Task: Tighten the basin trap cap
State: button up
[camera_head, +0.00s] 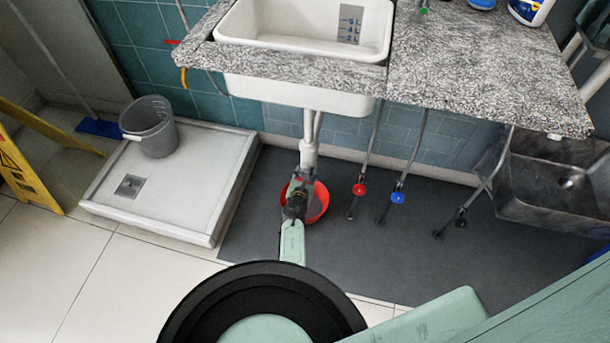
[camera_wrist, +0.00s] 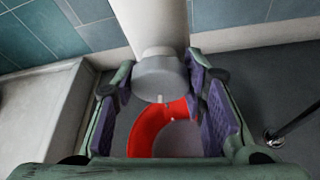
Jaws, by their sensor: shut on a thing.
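The basin trap (camera_head: 309,150) hangs on white pipes under the white basin. In the wrist view its grey round cap (camera_wrist: 163,78) sits at the lower end of the pale trap body (camera_wrist: 155,22). My gripper (camera_head: 299,188) reaches up to the trap's lower end. In the wrist view my gripper (camera_wrist: 161,83) has its purple-padded fingers on either side of the cap, shut on it. A small pale spot shows just below the cap; I cannot tell what it is. In the head view my gripper hides the cap.
A red bowl (camera_head: 319,204) stands on the dark mat (camera_head: 255,225) below the trap, also in the wrist view (camera_wrist: 147,130). Hoses with red (camera_head: 359,189) and blue (camera_head: 397,197) valves hang at the right. A shower tray (camera_head: 200,200) with a grey bucket (camera_head: 150,128) is at the left.

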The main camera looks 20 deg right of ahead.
jog(key=o, duration=1.2)
jog(key=shift+c, duration=0.2)
